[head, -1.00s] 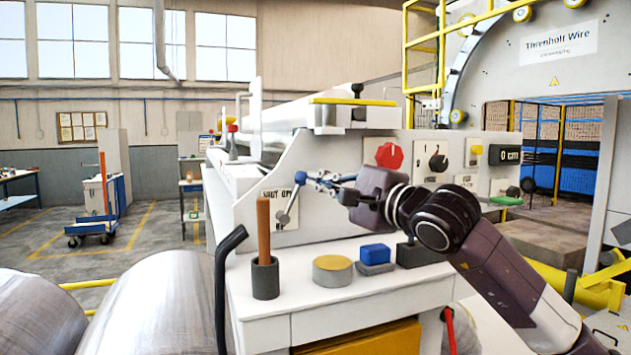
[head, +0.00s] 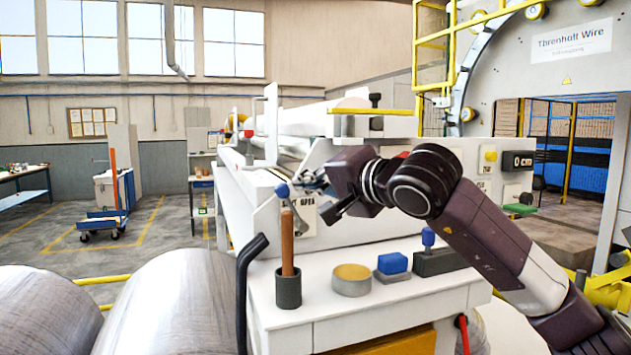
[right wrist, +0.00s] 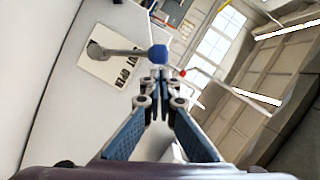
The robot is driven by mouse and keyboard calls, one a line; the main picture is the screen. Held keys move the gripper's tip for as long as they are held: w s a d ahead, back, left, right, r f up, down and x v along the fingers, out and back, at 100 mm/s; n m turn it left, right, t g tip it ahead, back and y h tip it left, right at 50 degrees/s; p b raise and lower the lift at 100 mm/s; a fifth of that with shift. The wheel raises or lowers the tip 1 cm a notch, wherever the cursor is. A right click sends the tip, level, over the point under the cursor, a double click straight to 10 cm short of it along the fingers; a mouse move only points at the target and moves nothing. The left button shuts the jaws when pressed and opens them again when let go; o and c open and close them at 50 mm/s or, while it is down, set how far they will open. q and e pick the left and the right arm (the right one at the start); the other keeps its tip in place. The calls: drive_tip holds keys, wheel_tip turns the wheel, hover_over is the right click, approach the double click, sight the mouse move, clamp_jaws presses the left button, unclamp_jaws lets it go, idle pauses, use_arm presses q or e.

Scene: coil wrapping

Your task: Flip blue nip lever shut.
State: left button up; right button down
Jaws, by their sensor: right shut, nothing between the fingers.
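The nip lever is a grey arm with a blue ball knob (head: 282,190), mounted on the white machine's front panel. In the head view it leans up and to the left from its pivot (head: 303,228). The knob also shows in the right wrist view (right wrist: 158,57). The lever crosses a white "SHUT / OPEN" label (right wrist: 122,69); in the head view the lever and my gripper partly cover this label. My right gripper (right wrist: 160,77) is shut and empty, its fingertips close to the knob; contact cannot be told. My left gripper is not in view.
On the white bench ledge stand a dark cup (head: 288,290) with a wooden handle, a yellow-topped round tin (head: 351,280), a blue block (head: 393,263) and a blue-knobbed dark block (head: 435,262). A black curved bar (head: 243,290) rises at left, beside large metal coils (head: 168,305).

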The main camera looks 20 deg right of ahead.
drive_tip(key=shift+a+f+b, duration=0.1)
drive_tip(key=shift+a+b, duration=0.2)
drive_tip(key=shift+a, duration=0.25)
drive_tip(key=shift+a, duration=0.15)
drive_tip(key=w+d+r+b+v, duration=0.1)
drive_tip(key=d+r+b+v, duration=0.1)
drive_tip(key=v, duration=1.1)
drive_tip(key=shift+b, duration=0.85)
drive_tip(key=shift+w, duration=0.1)
